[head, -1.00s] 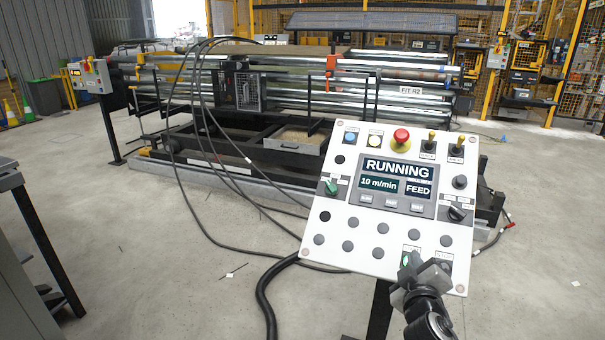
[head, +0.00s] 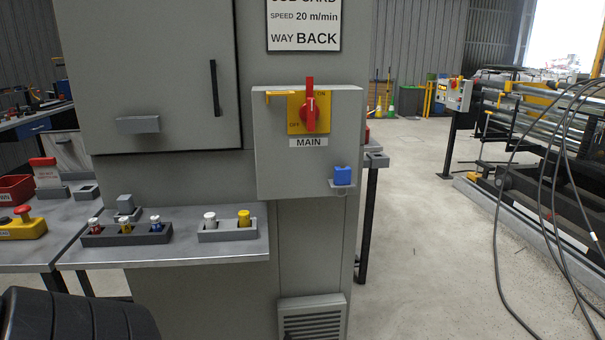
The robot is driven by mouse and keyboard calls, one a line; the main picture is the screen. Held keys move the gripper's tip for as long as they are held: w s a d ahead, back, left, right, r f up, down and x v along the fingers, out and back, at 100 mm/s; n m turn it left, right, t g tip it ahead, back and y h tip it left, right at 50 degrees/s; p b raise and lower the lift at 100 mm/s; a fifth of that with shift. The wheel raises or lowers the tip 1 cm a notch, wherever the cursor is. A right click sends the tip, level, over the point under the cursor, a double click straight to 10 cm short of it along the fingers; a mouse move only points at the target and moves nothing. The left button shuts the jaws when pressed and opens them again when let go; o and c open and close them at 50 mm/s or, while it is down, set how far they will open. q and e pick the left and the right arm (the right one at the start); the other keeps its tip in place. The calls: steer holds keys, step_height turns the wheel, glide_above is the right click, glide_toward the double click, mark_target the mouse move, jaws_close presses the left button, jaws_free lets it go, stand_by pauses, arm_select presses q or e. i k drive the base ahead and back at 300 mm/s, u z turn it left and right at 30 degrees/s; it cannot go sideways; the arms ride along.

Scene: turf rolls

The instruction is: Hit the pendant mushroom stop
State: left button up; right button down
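A yellow box with a red mushroom button (head: 22,212) lies on the grey bench at the left edge, partly cut off by the frame. A second small control box (head: 455,95) stands on a black post at the far right; it has a small red knob on yellow at its top. The white tilted control panel is out of view now. I cannot tell from the lettering which mushroom is the pendant's. Neither of my grippers is in view.
A grey cabinet (head: 180,185) fills the middle, with a red and yellow MAIN switch (head: 310,106), upright, and a blue padlock-like block (head: 342,175). A shelf (head: 185,253) holds small plugs. A black ribbed thing (head: 75,318) is at lower left.

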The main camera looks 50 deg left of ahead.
mark_target(21, 210)
steer(key=u, duration=3.85)
steer(key=i, duration=0.85)
steer(key=z, duration=0.25)
